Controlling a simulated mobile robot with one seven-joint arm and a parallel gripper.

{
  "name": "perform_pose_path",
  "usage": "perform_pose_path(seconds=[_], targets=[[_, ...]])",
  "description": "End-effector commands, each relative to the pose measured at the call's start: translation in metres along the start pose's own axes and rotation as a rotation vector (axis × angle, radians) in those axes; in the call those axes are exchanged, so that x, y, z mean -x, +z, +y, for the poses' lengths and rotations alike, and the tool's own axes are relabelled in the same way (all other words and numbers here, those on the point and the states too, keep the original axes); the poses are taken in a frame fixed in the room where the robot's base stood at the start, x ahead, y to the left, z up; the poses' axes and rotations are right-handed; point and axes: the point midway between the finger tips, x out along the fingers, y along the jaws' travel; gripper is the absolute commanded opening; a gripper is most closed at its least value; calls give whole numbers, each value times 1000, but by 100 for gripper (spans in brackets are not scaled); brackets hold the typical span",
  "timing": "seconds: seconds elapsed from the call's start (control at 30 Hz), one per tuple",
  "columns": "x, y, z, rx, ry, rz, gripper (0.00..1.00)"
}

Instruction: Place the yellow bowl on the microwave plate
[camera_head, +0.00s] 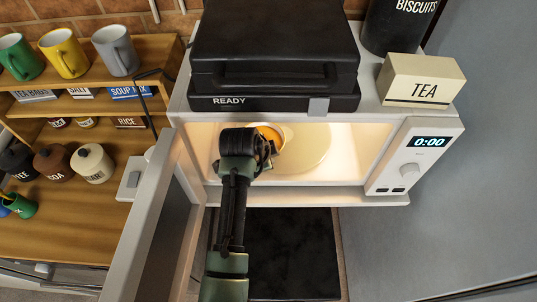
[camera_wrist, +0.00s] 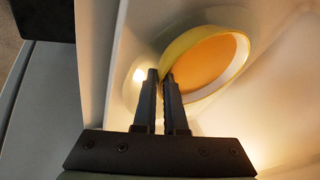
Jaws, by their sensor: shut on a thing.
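The yellow bowl (camera_head: 271,134) is inside the open, lit microwave, mostly hidden behind my gripper in the head view. The wrist view shows the bowl (camera_wrist: 206,60) with an orange inside and a pale band at its rim. My gripper (camera_head: 264,153) reaches into the microwave. In the wrist view its two fingers (camera_wrist: 160,78) are shut on the bowl's near rim. The round cream microwave plate (camera_head: 308,150) lies on the cavity floor, to the right of the bowl in the head view. I cannot tell whether the bowl touches the plate.
The microwave door (camera_head: 148,215) stands open on the left of my arm. The control panel (camera_head: 410,160) is on the right. A black appliance (camera_head: 272,50) and a tea box (camera_head: 422,80) stand on top. A wooden shelf (camera_head: 60,228) with mugs and jars is at left.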

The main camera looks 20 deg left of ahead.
Motion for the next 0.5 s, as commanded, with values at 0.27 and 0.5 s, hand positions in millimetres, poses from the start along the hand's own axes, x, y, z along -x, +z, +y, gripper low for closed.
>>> perform_pose_path(seconds=[0.27, 0.5], targets=[[-2, 1, 1, 0, 1, 0, 14], [-2, 1, 1, 0, 1, 0, 40]])
